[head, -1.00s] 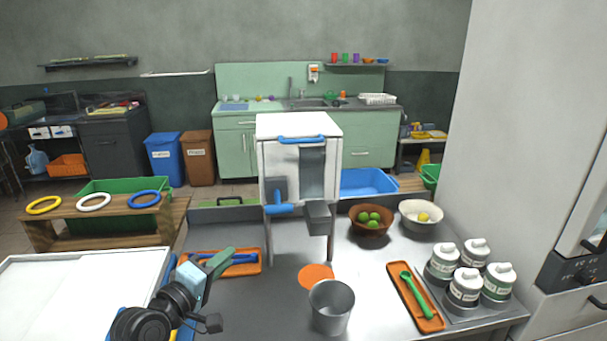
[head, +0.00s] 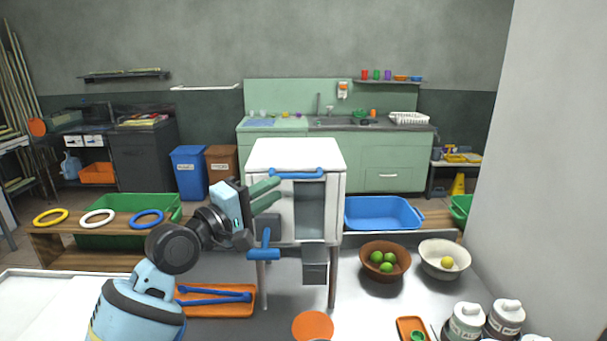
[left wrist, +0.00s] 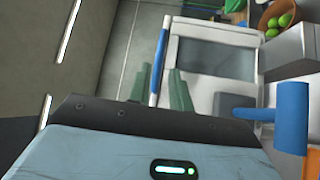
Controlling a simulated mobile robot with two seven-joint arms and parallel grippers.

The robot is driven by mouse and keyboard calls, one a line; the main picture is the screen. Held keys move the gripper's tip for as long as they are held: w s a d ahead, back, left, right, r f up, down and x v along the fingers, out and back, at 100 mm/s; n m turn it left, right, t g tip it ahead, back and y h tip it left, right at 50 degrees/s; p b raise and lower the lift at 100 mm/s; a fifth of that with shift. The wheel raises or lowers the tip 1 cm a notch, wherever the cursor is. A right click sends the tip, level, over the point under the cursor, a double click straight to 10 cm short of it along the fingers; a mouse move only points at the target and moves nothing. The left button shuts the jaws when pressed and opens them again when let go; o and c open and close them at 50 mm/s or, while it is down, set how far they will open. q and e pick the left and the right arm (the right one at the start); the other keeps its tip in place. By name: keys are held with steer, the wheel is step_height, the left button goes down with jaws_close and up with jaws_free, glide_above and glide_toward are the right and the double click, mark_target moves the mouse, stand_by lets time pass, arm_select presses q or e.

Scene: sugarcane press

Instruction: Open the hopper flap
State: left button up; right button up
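The white press (head: 272,215) stands on the metal table, with a blue bar handle (head: 297,173) along its upper front edge. The hopper flap's outline is not clear; the top looks flat and closed. My left gripper (head: 272,194) is open and empty in front of the press, just left of and slightly below the handle's left end. In the left wrist view the handle (left wrist: 158,62) appears between the two green fingers (left wrist: 160,88), beyond or level with their tips; contact cannot be told. My right gripper is not in view.
A blue crank-like handle (head: 264,254) sticks out at the press's lower left, also seen in the left wrist view (left wrist: 292,115). A grey spout (head: 315,268) is beside it. An orange tray (head: 215,311) lies below my arm. Bowls of fruit (head: 384,275) stand to the right.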

mark_target(294, 178)
arm_select(q)
steer(key=shift+x, duration=3.8)
jaws_close()
